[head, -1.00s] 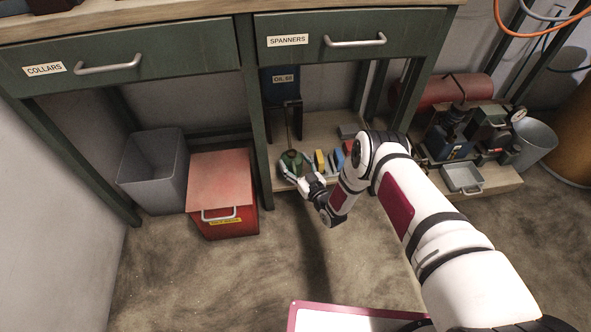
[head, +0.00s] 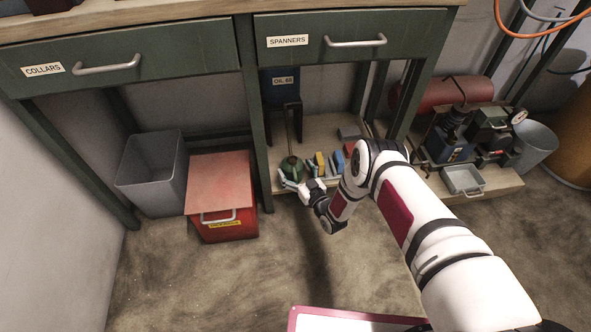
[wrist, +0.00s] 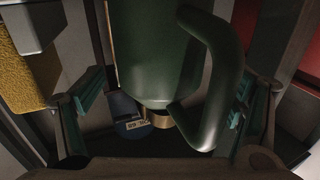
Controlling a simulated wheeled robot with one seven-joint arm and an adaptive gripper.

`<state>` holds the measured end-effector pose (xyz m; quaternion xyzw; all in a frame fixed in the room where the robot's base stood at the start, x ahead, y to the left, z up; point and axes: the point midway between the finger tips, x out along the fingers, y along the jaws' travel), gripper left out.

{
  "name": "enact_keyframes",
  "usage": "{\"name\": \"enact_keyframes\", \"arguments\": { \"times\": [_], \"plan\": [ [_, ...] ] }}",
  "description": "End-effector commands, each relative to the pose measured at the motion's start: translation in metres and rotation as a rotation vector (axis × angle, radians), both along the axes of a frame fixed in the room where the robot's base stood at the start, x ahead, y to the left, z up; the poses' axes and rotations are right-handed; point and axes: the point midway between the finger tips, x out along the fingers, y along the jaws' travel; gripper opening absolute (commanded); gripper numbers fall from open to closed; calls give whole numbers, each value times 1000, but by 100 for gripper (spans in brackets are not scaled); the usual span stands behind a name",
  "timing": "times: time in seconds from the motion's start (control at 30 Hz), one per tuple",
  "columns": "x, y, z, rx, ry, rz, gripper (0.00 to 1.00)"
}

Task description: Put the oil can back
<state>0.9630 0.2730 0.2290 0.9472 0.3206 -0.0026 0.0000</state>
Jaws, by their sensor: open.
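The green oil can (head: 291,168), with a long thin spout pointing up, stands on the low shelf under the spanners drawer. In the wrist view its dark green body (wrist: 150,50) and curved handle (wrist: 225,75) fill the upper middle. My gripper (head: 293,183) is low at the front of the can. In the wrist view my gripper (wrist: 163,100) is open, with one finger on each side of the can's outline. Contact with the fingers cannot be made out. A blue container labelled OIL 68 (head: 283,82) is behind the can.
Several small coloured blocks (head: 320,163) stand just right of the can on the shelf (head: 318,127). A table leg (head: 257,140) rises at its left. A red box (head: 222,180) and a grey bin (head: 150,180) are further left.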

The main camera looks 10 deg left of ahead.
Motion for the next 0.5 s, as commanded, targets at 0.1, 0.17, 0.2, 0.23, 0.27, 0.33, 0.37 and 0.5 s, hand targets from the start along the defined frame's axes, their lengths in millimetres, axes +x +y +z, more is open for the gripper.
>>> {"name": "enact_keyframes", "arguments": {
  "times": [0.1,0.17,0.2,0.23,0.27,0.33,0.37,0.5],
  "plan": [
    [-3,-3,4,-1,2,-1,86],
    [-9,-8,4,-2,2,-1,86],
    [-15,-12,5,-2,4,-1,86],
    [-20,-15,5,-1,3,-1,86],
    [-25,-19,5,-1,4,-1,86],
    [-36,-28,6,-1,4,-2,86],
    [-42,-33,6,-1,4,-2,86],
    [-65,-50,6,0,4,-1,86]
  ]
}}
